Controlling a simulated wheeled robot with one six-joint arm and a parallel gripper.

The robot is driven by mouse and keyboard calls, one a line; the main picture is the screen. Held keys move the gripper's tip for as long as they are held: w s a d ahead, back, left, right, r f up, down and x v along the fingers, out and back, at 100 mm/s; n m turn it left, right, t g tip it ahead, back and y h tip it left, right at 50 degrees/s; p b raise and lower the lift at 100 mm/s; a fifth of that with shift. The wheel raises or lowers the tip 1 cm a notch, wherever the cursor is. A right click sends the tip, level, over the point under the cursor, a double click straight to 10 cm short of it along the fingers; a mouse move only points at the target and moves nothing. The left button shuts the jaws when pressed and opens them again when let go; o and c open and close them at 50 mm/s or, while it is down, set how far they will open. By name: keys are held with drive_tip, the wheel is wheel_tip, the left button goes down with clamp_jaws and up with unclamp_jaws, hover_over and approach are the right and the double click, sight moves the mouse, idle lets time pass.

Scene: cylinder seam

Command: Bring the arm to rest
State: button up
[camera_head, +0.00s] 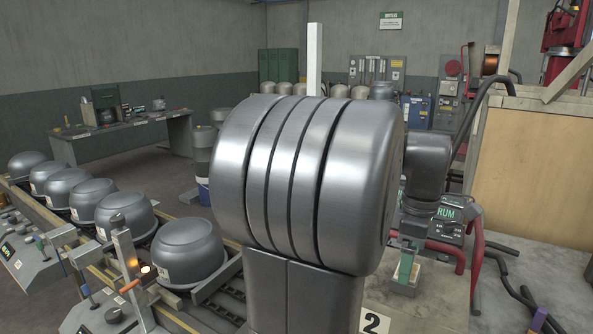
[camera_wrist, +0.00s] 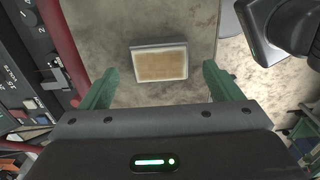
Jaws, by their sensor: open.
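My gripper (camera_head: 405,266) hangs fingers down from the dark wrist at the right of the head view. In the wrist view my gripper (camera_wrist: 158,78) is open, with its two green fingers wide apart and nothing held between them. A tan rectangular pad in a grey frame (camera_wrist: 160,63) lies on the stained pale surface (camera_wrist: 112,38) beyond the fingertips, apart from both. Much of my arm is hidden in the head view behind a large banded grey metal form in the middle.
A control box with a green label (camera_head: 446,213) and red tubing (camera_head: 477,265) stand close beside my gripper. A plywood panel (camera_head: 530,170) rises at right. Several grey rounded shells (camera_head: 188,250) line the left conveyor. A workbench (camera_head: 125,125) stands behind.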

wheel_tip(320, 180, down, 4)
drive_tip(key=shift+r, duration=0.2)
drive_tip(key=shift+w+r, duration=0.1)
drive_tip(key=shift+r, duration=1.55)
